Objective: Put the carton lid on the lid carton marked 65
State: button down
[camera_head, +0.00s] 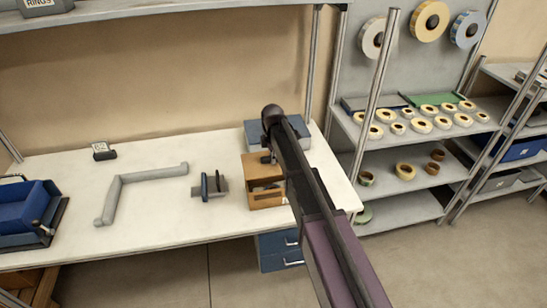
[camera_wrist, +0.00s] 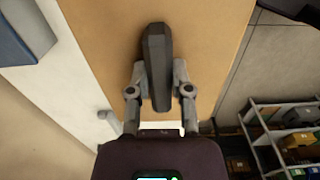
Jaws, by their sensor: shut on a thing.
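The carton lid (camera_wrist: 105,40) is a flat tan panel with a dark grey upright grip (camera_wrist: 156,65) on top. In the wrist view my gripper (camera_wrist: 159,85) is shut on this grip, one finger on each side. In the head view the tan lid (camera_head: 257,164) shows level over the tan carton (camera_head: 267,201) near the right end of the bench. A dark gap shows between them at the front. My arm hides their right side and most of my gripper (camera_head: 268,157). No number on the carton can be read.
A blue-grey box (camera_head: 253,132) stands just behind the carton. A tape dispenser (camera_head: 209,187) and a grey angled bar (camera_head: 140,180) lie to the left on the white bench (camera_head: 165,225). A blue tray (camera_head: 28,212) is far left. Shelves of tape reels (camera_head: 420,125) stand right.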

jog(key=shift+f+b, duration=3.25)
jog(key=shift+f, duration=0.2)
jog(key=shift+c, duration=2.3)
grip_release()
jog(key=shift+r, duration=0.1)
